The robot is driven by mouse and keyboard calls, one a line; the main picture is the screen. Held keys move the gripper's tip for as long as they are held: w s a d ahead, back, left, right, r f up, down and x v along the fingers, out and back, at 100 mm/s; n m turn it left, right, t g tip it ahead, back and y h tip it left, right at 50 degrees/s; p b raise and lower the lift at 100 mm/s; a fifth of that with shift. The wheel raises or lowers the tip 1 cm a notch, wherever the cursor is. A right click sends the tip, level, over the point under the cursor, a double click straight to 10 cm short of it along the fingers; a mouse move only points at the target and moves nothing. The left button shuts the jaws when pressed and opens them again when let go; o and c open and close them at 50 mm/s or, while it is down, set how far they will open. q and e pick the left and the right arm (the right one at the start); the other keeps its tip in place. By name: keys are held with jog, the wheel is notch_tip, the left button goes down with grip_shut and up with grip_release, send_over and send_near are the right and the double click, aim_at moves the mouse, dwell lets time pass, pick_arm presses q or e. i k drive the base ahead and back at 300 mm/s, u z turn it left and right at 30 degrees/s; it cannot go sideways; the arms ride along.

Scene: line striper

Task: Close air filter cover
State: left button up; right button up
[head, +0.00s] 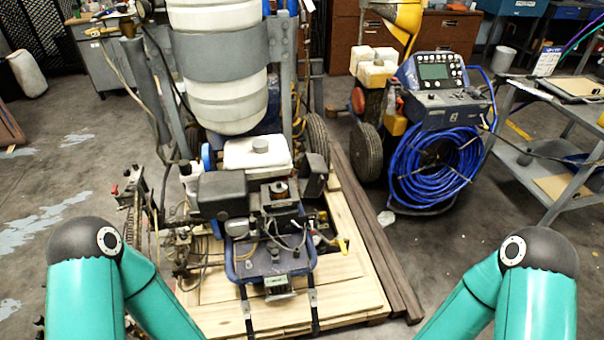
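The line striper stands on a wooden pallet (350,285) in the middle of the head view. Its engine has a dark box-shaped cover (222,190) on the left side, which looks like the air filter cover; I cannot tell whether it is open or closed. A white tank (257,153) sits behind it. My two teal arms come in at the lower left and lower right, well short of the machine. Both grippers are below the picture and hidden.
A blue hose coil (432,165) hangs on a wheeled machine at the right. Dark beams (372,230) lie along the pallet's right side. A metal cart (560,180) stands at the far right. Bare floor lies left of the pallet.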

aim_at(313, 172)
jog(key=u, duration=0.05)
jog(key=i, duration=0.45)
jog(key=z, duration=0.15)
jog(key=k, duration=1.25)
jog(key=z, duration=0.4)
jog(key=i, duration=1.8)
jog(key=u, duration=0.55)
